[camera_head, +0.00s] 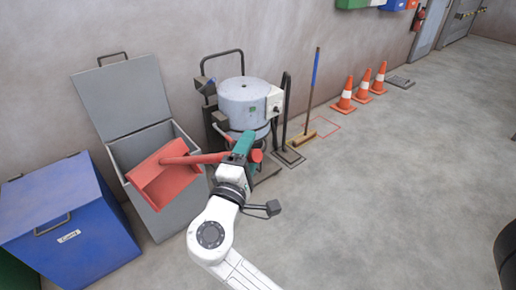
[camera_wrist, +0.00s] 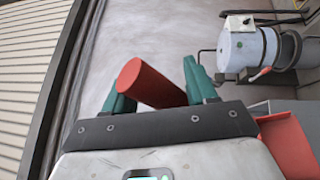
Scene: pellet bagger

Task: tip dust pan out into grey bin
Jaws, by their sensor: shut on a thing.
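The red dust pan (camera_head: 168,184) is over the front of the open grey bin (camera_head: 186,215), with its handle reaching right to my gripper (camera_head: 240,150). The pan looks tilted; I cannot tell whether anything is in it. The bin's lid (camera_head: 124,95) stands raised against the wall, and the pan hides part of the opening. In the wrist view my gripper (camera_wrist: 155,85) is shut on the red handle (camera_wrist: 150,82), between its green fingers. Part of the red pan (camera_wrist: 290,145) shows at the lower right there.
A blue bin (camera_head: 68,220) with a closed lid stands left of the grey one. A grey drum machine (camera_head: 243,103) stands to the right, close behind my gripper. A broom (camera_head: 312,90) and several orange cones (camera_head: 362,88) are along the wall.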

